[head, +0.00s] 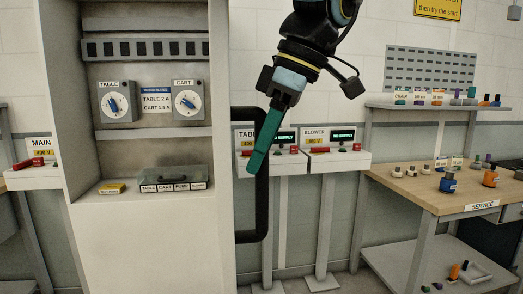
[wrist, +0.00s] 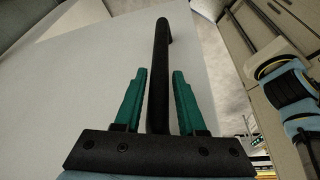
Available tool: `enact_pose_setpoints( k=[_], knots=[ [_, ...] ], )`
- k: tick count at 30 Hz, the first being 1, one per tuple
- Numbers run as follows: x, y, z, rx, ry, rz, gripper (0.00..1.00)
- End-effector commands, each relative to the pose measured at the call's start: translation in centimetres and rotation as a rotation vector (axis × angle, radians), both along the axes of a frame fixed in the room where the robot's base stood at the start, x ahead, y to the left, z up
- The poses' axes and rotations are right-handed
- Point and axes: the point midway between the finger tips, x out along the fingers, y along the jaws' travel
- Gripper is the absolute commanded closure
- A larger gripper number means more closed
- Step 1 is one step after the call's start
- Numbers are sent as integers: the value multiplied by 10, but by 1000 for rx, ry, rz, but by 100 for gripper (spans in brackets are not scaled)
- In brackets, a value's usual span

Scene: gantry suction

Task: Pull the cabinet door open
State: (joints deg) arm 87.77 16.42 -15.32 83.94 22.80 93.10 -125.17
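The white cabinet (head: 150,240) stands at the left in the head view, and its inside shows through a large opening in the front. A black upright bar handle (head: 264,205) stands out at its right edge. My gripper (head: 253,168) reaches down from above to the handle, green fingers at its upper half. In the wrist view the handle (wrist: 160,70) runs between the two fingers of my gripper (wrist: 162,72), with a gap visible on the right side. The fingers are apart and not closed on it. A pale flat panel (wrist: 90,75) fills the left. I see no clear door gap.
Inside the cabinet are the TABLE dial (head: 115,103), the CART dial (head: 187,103) and a grey labelled box (head: 174,178). Pedestals with red switches, including BLOWER (head: 338,160), stand behind the handle. A wooden service bench (head: 425,193) is at the right.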

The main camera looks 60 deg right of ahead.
Motion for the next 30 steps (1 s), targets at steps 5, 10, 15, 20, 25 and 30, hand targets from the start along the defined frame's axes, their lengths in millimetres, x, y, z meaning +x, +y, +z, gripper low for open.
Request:
enact_pose_setpoints(
  k=[5,10,15,20,25,30],
  knots=[
    [0,0,0,0,-1,1,43],
    [1,0,0,-1,-2,1,43],
    [-3,-2,7,-2,-1,1,43],
    [-12,-6,31,-6,0,0,43],
    [-24,-11,62,-5,0,-1,43],
    [-33,-14,85,-2,-1,0,43]
  ],
)
